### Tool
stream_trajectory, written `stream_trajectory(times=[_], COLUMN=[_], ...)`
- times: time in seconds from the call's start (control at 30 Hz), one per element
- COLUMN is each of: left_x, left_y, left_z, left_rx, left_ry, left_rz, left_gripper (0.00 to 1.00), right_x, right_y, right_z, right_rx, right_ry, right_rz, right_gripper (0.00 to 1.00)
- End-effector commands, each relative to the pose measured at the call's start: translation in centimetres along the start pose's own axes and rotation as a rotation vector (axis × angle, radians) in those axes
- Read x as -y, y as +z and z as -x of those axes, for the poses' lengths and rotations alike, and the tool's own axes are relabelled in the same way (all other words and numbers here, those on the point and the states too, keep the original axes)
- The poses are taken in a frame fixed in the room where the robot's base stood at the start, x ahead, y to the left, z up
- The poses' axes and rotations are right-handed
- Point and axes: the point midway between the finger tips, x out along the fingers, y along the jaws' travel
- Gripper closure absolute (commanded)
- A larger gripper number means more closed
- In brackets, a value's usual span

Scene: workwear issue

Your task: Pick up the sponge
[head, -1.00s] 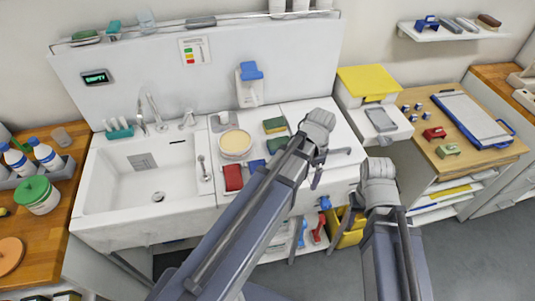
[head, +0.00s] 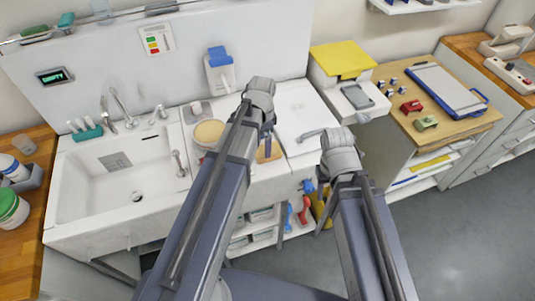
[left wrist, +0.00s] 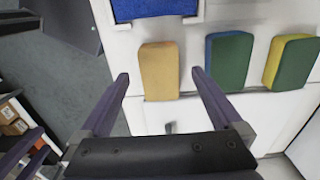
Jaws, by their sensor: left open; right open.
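A tan block-shaped sponge (left wrist: 159,72) lies on the white counter in the left wrist view, ahead of and between my left gripper's fingers (left wrist: 160,77). The fingers are open and I see no contact. A blue-and-green sponge (left wrist: 230,62) and a yellow-and-green sponge (left wrist: 291,62) lie to its right. In the head view my left gripper (head: 266,148) hangs over the counter right of the sink; part of the tan sponge (head: 275,154) shows beside it, and the arm hides the other sponges. My right gripper (head: 311,184) is open and empty at the counter's front edge.
A blue pad (left wrist: 155,8) in a white holder lies at the top of the left wrist view. In the head view, a round tan-topped tub (head: 208,133) stands left of my arm, beside the sink (head: 90,205). A wooden table (head: 400,125) is at right.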

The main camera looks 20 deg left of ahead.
Motion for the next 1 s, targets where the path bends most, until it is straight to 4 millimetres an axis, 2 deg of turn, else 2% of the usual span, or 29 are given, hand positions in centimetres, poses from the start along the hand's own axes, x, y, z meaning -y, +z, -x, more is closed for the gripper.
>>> stream_trajectory(times=[0.17,0.37,0.5,0.77,0.83,1.0], left_x=[0.0,-0.1,-0.1,-0.1,-0.1,-0.1], left_y=[-0.6,-1.7,-1.5,-1.5,-1.5,-1.5], left_z=[-1.4,-3.9,-5.1,-5.1,-5.1,-5.1], left_rx=[0.000,0.000,0.000,0.000,0.000,0.000], left_ry=[0.000,0.000,0.000,0.000,0.000,0.000], left_rz=[-0.001,-0.001,0.000,0.001,0.001,0.000], left_gripper=[0.00,0.00,0.00,0.00,0.05,0.24], right_x=[0.1,0.4,0.5,0.5,0.5,0.5], right_y=[-0.1,-0.2,-0.3,-0.3,-0.3,-0.3], right_z=[-1.3,-3.9,-5.1,-5.0,-5.0,-5.0], right_rx=[0.000,0.000,0.000,0.000,0.000,0.000], right_ry=[0.000,0.000,0.000,0.000,0.000,0.000], right_rz=[0.000,-0.001,-0.001,-0.001,-0.001,-0.001], right_gripper=[0.50,0.50,0.50,0.50,0.50,0.50])
